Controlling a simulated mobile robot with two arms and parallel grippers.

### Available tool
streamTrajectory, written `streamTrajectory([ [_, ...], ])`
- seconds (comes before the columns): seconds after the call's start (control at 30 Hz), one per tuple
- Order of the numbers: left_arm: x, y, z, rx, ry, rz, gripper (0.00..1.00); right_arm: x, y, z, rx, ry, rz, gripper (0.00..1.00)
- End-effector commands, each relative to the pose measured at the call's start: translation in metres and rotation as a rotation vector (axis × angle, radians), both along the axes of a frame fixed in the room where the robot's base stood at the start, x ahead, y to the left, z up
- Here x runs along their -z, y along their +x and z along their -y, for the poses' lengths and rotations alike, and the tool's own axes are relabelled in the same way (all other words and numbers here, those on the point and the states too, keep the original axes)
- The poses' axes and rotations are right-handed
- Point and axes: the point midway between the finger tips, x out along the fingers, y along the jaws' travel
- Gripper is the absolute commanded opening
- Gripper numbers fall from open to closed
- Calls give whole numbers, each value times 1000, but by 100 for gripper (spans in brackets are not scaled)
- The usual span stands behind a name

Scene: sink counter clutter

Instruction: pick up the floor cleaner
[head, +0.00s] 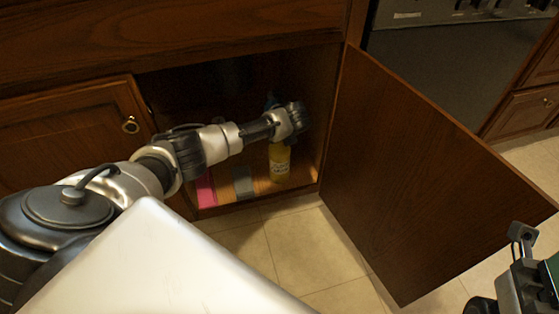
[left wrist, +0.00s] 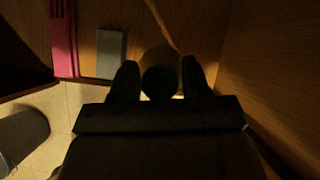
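The floor cleaner appears to be the yellow bottle (head: 279,162), upright on the cabinet floor near its right side. My left arm reaches into the open cabinet, and its gripper (head: 292,120) is at the bottle's upper part, hiding some of it. In the left wrist view, a dark round bottle top (left wrist: 161,82) sits between the two fingers of my left gripper (left wrist: 160,78). The fingers lie close on both sides; the view is too dark to tell whether they press on it. Part of my right gripper (head: 522,238) shows at the right edge, and its opening is unclear.
A pink item (head: 206,190) and a grey item (head: 243,183) lie left of the bottle on the cabinet floor. The open cabinet door (head: 415,180) stands to the right. Tiled floor (head: 305,245) lies in front.

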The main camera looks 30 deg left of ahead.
Motion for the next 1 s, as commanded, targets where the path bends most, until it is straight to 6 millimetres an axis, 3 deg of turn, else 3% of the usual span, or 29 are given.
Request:
streamTrajectory([
  [0.03, 0, 0, 0, 0, 0, 0, 39, 0, 0, 0, 0, 0, 0, 43],
  [0.3, 0, 0, 0, 0, -1, 0, 0, 0, 0, 0, 0, 0, -1, 43],
  [0.77, -5, 1, 0, -1, 0, 3, 0, -3, 0, 0, -1, 1, 1, 43],
  [1.0, -44, 1, 0, 0, -1, 5, 0, 4, -8, 2, -4, 5, -74, 43],
])
